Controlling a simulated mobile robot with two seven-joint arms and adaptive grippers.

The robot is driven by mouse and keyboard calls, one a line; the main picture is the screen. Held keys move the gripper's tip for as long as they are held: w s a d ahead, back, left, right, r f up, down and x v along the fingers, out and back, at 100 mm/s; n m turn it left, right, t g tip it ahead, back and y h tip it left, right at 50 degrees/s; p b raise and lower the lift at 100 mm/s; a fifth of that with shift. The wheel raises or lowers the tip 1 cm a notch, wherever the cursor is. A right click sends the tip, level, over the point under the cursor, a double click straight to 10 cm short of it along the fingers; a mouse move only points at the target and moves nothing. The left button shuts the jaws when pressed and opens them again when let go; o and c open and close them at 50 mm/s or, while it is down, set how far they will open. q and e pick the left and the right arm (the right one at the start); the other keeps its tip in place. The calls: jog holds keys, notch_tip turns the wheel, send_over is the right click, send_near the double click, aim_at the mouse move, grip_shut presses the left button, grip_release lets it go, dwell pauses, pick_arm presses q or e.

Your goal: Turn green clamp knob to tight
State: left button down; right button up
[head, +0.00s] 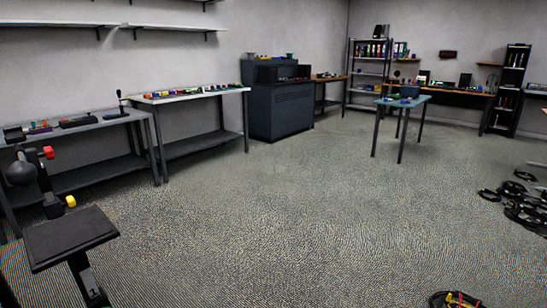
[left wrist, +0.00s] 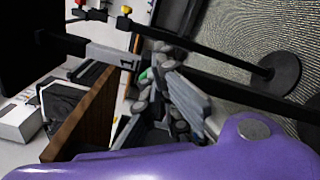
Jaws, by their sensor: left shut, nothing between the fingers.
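A small bit of the green knob (left wrist: 145,75) shows in the left wrist view, mostly hidden by the fingers of my left gripper (left wrist: 163,90). The gripper is shut and empty, close beside the green part; I cannot tell whether they touch. The dark stand there has an arm marked 1 (left wrist: 110,55) with a red knob (left wrist: 80,3) and a yellow knob (left wrist: 126,9). In the head view a red knob (head: 48,152) and a yellow knob (head: 70,201) show at the left edge, and the green one is not visible. My right gripper is in neither view.
A long dark rod (left wrist: 205,42) runs to a round base (left wrist: 275,75) on the right. A brown wooden panel (left wrist: 82,115) and a white box (left wrist: 18,122) lie left of the gripper. In the head view, benches (head: 185,98) line the wall and the middle floor is clear.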

pick_arm(q)
jog(key=shift+v, duration=1.35)
